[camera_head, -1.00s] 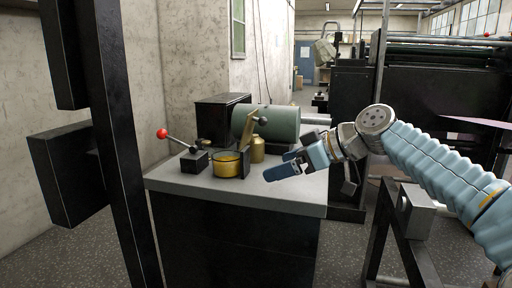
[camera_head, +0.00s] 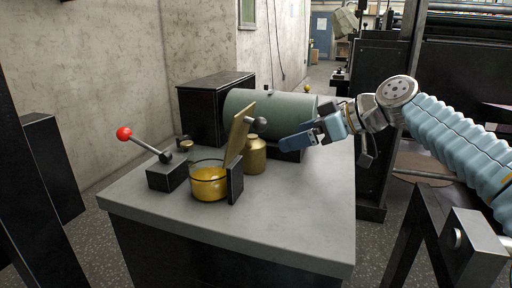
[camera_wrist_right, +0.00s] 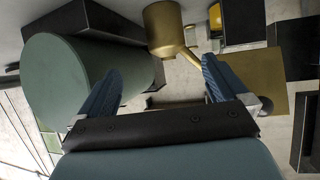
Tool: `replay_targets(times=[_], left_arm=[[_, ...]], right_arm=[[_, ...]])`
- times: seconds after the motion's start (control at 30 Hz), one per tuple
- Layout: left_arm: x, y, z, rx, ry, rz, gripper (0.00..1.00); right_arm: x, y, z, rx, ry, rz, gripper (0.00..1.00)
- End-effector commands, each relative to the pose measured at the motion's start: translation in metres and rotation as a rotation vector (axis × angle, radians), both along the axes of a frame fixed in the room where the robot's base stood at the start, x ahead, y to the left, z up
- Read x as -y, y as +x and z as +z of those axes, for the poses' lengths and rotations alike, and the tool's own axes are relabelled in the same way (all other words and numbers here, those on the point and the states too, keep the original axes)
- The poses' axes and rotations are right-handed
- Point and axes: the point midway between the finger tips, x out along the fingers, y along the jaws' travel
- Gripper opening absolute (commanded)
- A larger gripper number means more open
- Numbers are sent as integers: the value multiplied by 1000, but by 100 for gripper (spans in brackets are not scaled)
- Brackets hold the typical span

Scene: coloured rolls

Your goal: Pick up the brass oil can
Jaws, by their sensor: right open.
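The brass oil can (camera_head: 254,158) stands on the grey-topped bench, partly hidden in the head view by a tilted brass plate and its dark upright. In the right wrist view the can (camera_wrist_right: 163,27) is at the top, beyond the fingertips, with its spout slanting down to the right. My right gripper (camera_head: 296,141) is to the right of the can in the head view, apart from it. In the right wrist view the gripper (camera_wrist_right: 161,72) is open with nothing between its blue fingers. My left gripper is not in view.
A green cylinder (camera_head: 265,113) and a black box (camera_head: 214,108) stand behind the can. A glass bowl of yellow liquid (camera_head: 209,184), a red-knobbed lever (camera_head: 124,133) and the brass plate (camera_head: 239,131) are left of it. The bench's front right (camera_head: 310,215) is clear.

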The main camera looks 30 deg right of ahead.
Motion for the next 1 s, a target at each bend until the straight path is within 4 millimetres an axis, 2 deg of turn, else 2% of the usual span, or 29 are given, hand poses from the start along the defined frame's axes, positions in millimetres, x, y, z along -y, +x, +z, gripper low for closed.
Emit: replay_targets(times=[0.33,0.53,0.7,0.83,1.0], left_arm=[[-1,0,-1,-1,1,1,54],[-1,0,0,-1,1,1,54],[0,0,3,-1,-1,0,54],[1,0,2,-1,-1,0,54],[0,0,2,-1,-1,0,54]], right_arm=[[-31,51,-33,-4,-1,3,100],[-38,64,-41,-2,-1,1,100],[-56,80,-55,-4,-1,4,100],[-62,93,-64,-4,0,1,100],[-64,97,-66,-1,0,1,100]])
